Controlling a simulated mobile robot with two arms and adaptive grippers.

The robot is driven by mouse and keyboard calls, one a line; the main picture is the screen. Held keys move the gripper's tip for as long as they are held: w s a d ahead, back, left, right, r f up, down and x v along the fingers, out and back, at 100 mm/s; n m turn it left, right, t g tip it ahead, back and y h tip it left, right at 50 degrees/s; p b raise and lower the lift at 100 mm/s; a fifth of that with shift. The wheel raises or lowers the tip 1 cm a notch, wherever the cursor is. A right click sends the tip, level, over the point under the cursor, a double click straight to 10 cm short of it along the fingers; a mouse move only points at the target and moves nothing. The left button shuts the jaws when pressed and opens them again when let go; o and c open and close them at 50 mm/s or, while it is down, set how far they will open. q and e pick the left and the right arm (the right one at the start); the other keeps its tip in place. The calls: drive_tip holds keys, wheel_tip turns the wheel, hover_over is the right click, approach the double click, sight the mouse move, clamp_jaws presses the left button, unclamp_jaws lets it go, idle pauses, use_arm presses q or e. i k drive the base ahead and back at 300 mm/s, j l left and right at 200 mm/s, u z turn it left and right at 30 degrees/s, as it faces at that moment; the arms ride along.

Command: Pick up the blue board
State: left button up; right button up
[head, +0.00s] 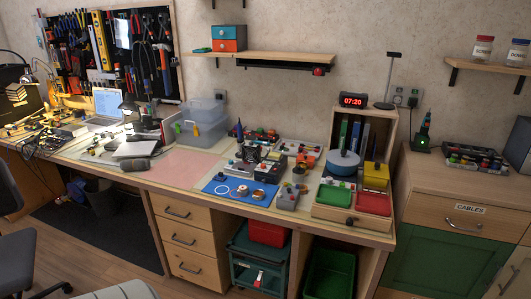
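The blue board (211,186) is a flat blue panel lying near the front edge of the long workbench, right of a pink mat. A white ring (222,190) and several small round parts lie on it. Dark device boxes stand at its back and right and hide part of its outline. I cannot tell which of these rest on the board. Neither of my grippers is in view.
The pink mat (172,161) is a mostly clear area left of the board. Small devices (287,197) crowd its right side, with a wooden organizer (345,215) beyond. Drawers (184,236) and a teal cart (252,249) stand below. A dark chair (15,225) is at left.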

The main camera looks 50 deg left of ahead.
sight(220, 177)
drive_tip(key=u, duration=1.9)
drive_tip(key=i+l+u, duration=0.15)
drive_tip(key=i+u, duration=0.15)
drive_tip(key=i, duration=0.1)
